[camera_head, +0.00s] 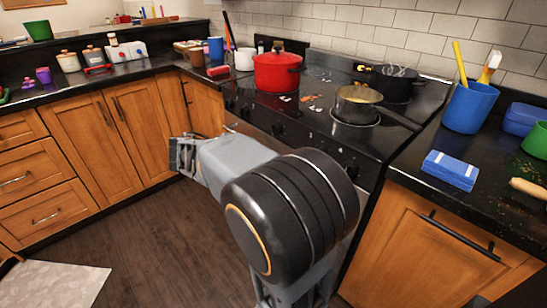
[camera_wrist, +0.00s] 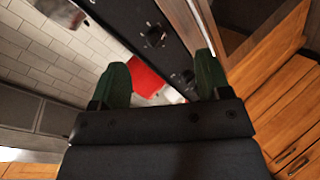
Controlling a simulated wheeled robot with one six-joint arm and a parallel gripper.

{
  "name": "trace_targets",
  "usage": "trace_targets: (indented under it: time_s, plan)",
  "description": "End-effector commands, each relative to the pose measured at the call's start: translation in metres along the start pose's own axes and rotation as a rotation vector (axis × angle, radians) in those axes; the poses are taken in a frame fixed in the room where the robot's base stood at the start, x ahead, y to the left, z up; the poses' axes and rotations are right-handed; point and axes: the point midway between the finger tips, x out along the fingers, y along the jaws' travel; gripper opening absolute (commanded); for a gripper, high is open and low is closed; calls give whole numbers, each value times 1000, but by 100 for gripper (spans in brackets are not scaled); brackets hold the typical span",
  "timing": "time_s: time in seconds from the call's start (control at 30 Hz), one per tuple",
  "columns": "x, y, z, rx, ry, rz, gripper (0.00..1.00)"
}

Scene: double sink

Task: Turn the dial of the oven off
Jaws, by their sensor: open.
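The oven (camera_head: 315,150) stands in the middle of the head view, with several dark dials along its black front panel. One dial (camera_head: 277,129) shows near the panel's middle and another (camera_head: 352,168) further right. My gripper (camera_head: 184,156) is in front of the oven's left end, below panel height. In the wrist view my gripper (camera_wrist: 162,80) is open and empty, its two green fingers apart. A dial (camera_wrist: 155,37) lies beyond the fingertips, and a second dial (camera_wrist: 187,77) shows near the right finger. Neither is touched. I cannot tell which dial is on.
A red pot (camera_head: 277,72) and a pan (camera_head: 357,103) sit on the cooktop; the pan's handle reaches right. Wooden cabinets (camera_head: 120,130) flank the oven's left side. A blue cup (camera_head: 470,107) and blue sponge (camera_head: 450,170) stand on the right counter.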

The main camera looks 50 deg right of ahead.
Motion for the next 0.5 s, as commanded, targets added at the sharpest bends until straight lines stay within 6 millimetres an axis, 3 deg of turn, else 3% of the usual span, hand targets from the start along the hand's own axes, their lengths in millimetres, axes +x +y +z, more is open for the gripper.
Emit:
trace_targets:
  time_s: [0.03,0.2,0.5]
  plan:
    - [24,-22,0,22,26,73,70]
    - [55,-32,-24,99,140,266,70]
    - [76,-37,-46,162,254,403,70]
